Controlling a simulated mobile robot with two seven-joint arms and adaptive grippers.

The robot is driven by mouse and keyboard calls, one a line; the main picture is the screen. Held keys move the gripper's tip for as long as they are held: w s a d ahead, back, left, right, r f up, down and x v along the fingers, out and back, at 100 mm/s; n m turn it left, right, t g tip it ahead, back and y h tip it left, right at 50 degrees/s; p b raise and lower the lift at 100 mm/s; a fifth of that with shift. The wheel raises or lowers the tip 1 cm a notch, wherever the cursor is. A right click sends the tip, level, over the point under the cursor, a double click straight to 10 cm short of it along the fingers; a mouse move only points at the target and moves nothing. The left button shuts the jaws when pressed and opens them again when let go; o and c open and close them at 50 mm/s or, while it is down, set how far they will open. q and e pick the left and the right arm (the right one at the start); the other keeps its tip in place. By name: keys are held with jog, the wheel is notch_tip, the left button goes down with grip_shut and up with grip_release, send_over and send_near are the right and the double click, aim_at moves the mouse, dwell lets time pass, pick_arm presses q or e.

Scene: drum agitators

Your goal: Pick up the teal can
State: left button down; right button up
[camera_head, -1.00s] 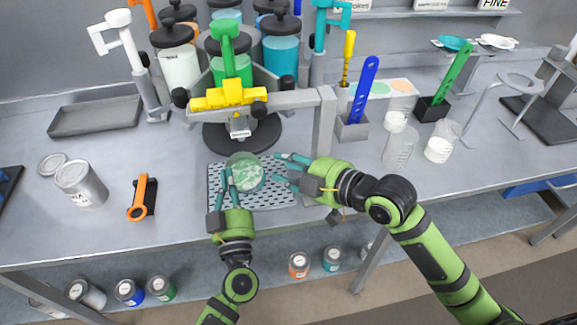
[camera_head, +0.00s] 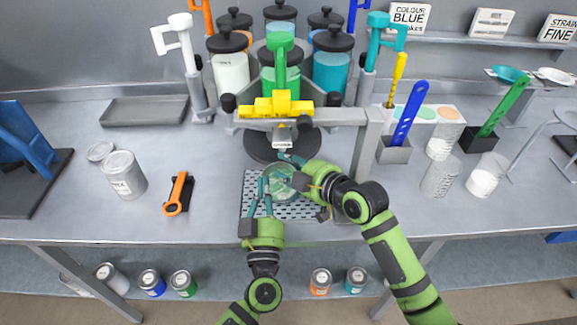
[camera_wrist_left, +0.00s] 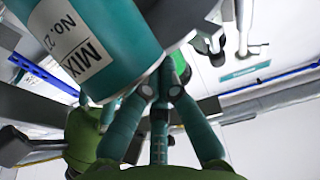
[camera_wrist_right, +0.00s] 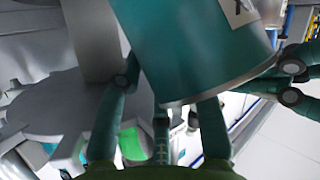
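The teal can (camera_head: 278,178) has a pale green, open-looking top. It is over the perforated plate (camera_head: 302,212) at the bench's front, between my two grippers; whether it touches the plate is hidden. Its teal side and white MIX label fill the upper left wrist view (camera_wrist_left: 110,45); it also fills the right wrist view (camera_wrist_right: 195,50). My left gripper (camera_head: 265,190) is at its left front, fingertips partly hidden by the can. My right gripper (camera_head: 292,170) is at its right, fingers apart at its side. Firm contact is not clear for either.
The agitator stand with a yellow clamp (camera_head: 275,105) rises just behind the can. A blue-handled tool in a holder (camera_head: 394,152) and beakers (camera_head: 440,178) are at the right.

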pick_arm(q)
jog(key=shift+f, duration=0.2)
pick_arm(e)
jog(key=shift+w+a+f, duration=0.1)
pick_arm(q)
jog(key=shift+d, duration=0.1)
pick_arm(e)
grip_shut()
pick_arm(q)
jog(key=shift+r, duration=0.1)
jog(key=shift+w+r, duration=0.1)
jog(key=shift+r, duration=0.45)
pick_arm(e)
jog(key=shift+w, duration=0.1)
pick_arm(q)
jog(key=v, duration=1.2)
